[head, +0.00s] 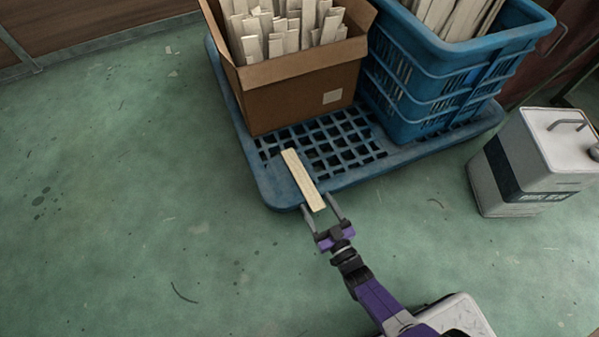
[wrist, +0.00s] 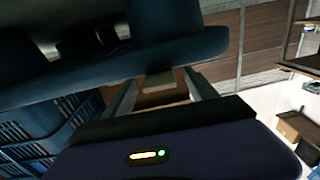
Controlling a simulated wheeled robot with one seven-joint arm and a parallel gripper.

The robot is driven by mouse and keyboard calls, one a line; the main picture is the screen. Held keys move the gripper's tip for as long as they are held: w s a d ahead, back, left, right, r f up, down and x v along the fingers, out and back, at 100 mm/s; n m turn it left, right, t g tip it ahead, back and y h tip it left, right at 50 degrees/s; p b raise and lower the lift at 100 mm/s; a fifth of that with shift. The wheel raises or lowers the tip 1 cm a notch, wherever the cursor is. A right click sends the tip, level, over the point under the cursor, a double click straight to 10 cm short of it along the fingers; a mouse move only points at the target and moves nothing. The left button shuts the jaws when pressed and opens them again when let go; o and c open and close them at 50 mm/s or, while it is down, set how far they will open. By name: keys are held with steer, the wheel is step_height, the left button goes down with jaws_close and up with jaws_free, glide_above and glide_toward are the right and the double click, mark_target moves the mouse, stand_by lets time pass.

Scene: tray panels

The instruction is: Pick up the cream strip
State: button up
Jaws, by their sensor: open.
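The cream strip (head: 302,178) lies on the front edge of the blue pallet (head: 272,192) in the head view, its near end sticking out past the rim. My gripper (head: 319,204) is open at that near end, with one finger on each side of the strip. In the wrist view, a pale piece that looks like the strip's end (wrist: 158,82) shows between the two spread fingers (wrist: 160,95). I cannot tell whether either finger touches it.
A cardboard box (head: 300,92) full of pale strips stands on the pallet behind the strip. A blue crate (head: 405,95) with more strips stands to its right. A white and dark canister (head: 530,160) is on the floor at right. The green floor (head: 130,200) at left is clear.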

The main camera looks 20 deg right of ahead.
steer(key=c, duration=1.4)
